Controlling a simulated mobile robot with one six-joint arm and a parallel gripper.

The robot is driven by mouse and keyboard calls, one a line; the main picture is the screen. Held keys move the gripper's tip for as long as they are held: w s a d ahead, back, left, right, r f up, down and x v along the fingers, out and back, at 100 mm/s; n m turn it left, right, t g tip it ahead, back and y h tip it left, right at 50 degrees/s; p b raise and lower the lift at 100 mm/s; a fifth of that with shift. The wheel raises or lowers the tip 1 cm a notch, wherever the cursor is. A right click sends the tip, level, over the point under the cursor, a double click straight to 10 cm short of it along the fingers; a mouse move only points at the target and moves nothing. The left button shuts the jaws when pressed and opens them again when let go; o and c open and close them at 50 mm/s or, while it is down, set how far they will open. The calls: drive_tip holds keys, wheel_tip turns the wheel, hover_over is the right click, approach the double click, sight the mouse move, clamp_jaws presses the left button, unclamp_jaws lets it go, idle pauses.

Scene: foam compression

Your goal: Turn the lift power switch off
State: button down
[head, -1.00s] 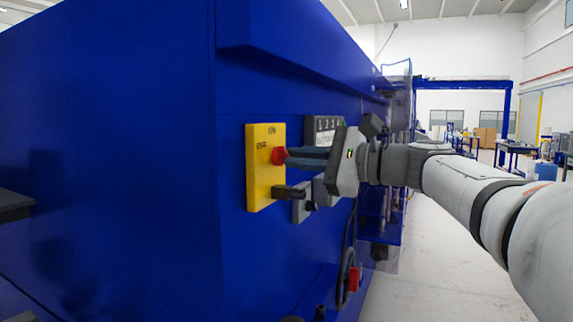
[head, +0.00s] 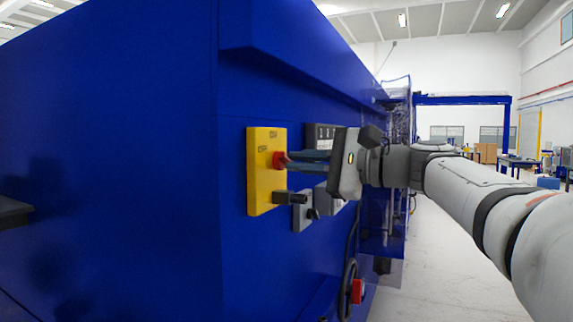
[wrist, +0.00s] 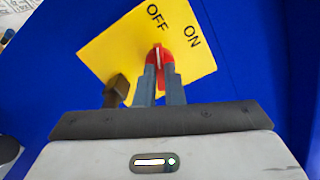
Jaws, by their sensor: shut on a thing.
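The lift power switch is a red knob (head: 279,160) on a yellow plate (head: 265,190) marked ON and OFF, fixed to a blue cabinet. It also shows in the wrist view as a red knob (wrist: 160,52) with a pale line. That line points up in the picture, roughly toward the OFF label (wrist: 157,16); the ON label (wrist: 192,37) is to its right. My gripper (head: 290,162) reaches in from the right, its fingers shut on the red knob. In the wrist view the fingertips (wrist: 159,70) sit on both sides of the knob and hide its lower part.
A dark block (head: 290,198) sticks out at the plate's lower right, close below my fingers. A grey box (head: 302,212) and a numbered panel (head: 320,135) are beside it. A red button (head: 358,291) is lower down. Open floor (head: 440,265) lies to the right.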

drive_tip(key=shift+n+b, duration=2.1)
drive_tip(key=shift+r+n+b, duration=0.1)
drive_tip(key=shift+n+b, duration=0.2)
drive_tip(key=shift+n, duration=0.2)
drive_tip(key=c, duration=0.8)
unclamp_jaws()
drive_tip(key=shift+o, duration=0.2)
drive_tip(key=shift+d, duration=0.1)
drive_tip(key=v, duration=0.7)
drive_tip(key=shift+b, duration=0.35)
